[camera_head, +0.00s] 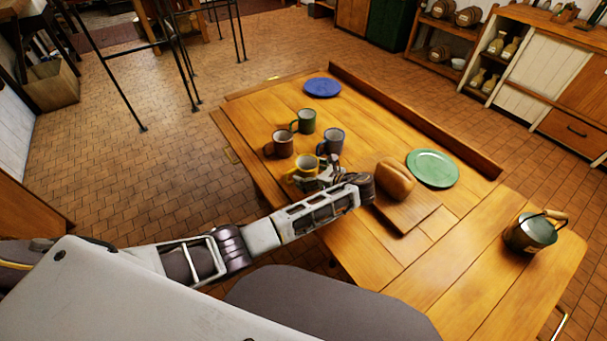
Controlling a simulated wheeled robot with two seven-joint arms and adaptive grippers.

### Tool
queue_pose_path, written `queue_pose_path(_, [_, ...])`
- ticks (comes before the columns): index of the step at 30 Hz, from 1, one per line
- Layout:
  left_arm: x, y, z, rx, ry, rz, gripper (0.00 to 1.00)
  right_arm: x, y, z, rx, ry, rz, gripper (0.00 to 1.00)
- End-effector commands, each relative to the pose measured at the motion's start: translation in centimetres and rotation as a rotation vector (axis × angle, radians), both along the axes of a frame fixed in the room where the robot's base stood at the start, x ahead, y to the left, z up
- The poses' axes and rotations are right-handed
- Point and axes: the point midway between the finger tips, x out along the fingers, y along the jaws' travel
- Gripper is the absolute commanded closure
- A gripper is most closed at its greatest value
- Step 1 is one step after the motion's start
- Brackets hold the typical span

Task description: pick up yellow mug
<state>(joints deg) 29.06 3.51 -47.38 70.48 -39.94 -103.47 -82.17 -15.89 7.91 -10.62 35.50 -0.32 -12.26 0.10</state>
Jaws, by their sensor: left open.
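The yellow mug (305,166) stands on the wooden table, on its near left side. My left gripper (318,178) is right at the yellow mug's near side and hides part of it. The gripper is open, but its fingers are small in view and I cannot tell whether they touch the mug. A blue-grey mug (331,141) stands just behind and to the right. A brown mug (280,145) stands to the left, and a green mug (305,121) is further back. My right gripper is not in view.
The table (460,265) also holds a bread loaf (396,180) on a cutting board (412,213), beside my left wrist. A raised rail (420,118) runs along the far edge.

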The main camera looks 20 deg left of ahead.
Motion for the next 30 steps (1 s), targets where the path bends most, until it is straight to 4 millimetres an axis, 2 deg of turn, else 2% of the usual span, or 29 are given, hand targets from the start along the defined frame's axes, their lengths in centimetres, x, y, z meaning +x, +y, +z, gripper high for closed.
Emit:
queue_pose_path(5, [0.43,0.87,-0.4,0.0,-0.001,0.0,0.05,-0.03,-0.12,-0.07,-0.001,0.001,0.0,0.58])
queue_pose_path(19, [0.46,0.88,-0.43,0.0,0.0,-0.001,0.06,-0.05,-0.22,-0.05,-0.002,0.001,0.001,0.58])
queue_pose_path(30, [0.44,0.88,-0.46,0.0,0.0,-0.001,0.54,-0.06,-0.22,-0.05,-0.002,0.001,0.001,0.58])
